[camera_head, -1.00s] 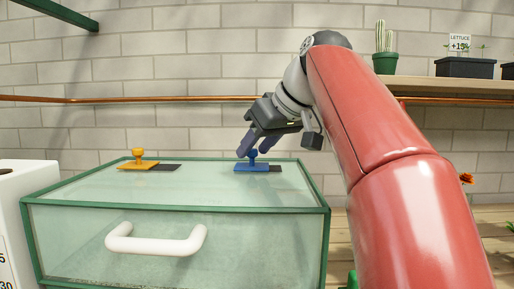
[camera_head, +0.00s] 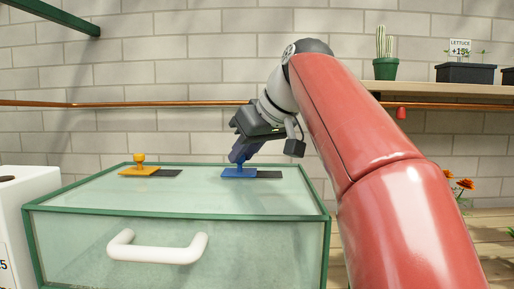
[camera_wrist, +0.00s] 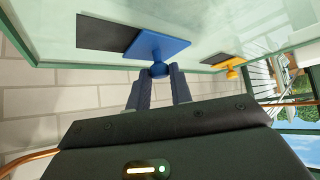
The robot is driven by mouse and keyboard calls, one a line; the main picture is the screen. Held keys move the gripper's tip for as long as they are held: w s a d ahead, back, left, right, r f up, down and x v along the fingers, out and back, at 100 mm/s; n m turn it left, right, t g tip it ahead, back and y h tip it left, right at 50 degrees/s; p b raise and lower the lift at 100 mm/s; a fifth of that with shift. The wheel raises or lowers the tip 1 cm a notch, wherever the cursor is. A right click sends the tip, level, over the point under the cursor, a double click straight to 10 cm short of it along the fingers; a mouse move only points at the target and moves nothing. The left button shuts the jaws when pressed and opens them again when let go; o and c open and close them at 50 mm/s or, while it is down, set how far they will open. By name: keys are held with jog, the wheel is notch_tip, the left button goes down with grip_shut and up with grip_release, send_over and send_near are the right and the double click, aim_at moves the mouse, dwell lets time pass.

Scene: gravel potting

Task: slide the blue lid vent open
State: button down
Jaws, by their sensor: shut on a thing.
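The blue lid vent (camera_head: 239,173) is a flat plate with a round knob on the glass lid of a green-framed box. A dark opening (camera_head: 269,174) shows just to its right. My gripper (camera_head: 238,157) reaches down onto the vent from behind and is shut on its knob. In the wrist view, the blue plate (camera_wrist: 157,46) lies beside the dark square (camera_wrist: 106,33), overlapping its edge at most slightly. The fingertips sit on both sides of the blue knob (camera_wrist: 159,70).
A yellow vent (camera_head: 139,168) with its own dark patch sits on the left of the same lid. The box has a white front handle (camera_head: 157,248). A white container (camera_head: 27,205) stands at the left. A shelf with a cactus (camera_head: 385,60) is at the back right.

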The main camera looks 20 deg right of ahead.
jog(key=shift+a, duration=0.2)
jog(key=c, duration=1.3)
grip_release()
jog(key=shift+a, duration=0.1)
jog(key=shift+o, duration=0.2)
jog(key=p+v, duration=0.1)
jog(key=v, duration=0.5)
jog(key=shift+s+r, duration=0.1)
jog(key=shift+r, duration=0.2)
jog(key=shift+s+d+r+p, duration=0.3)
jog(key=shift+s+d, duration=0.05)
jog(key=shift+s, duration=0.05)
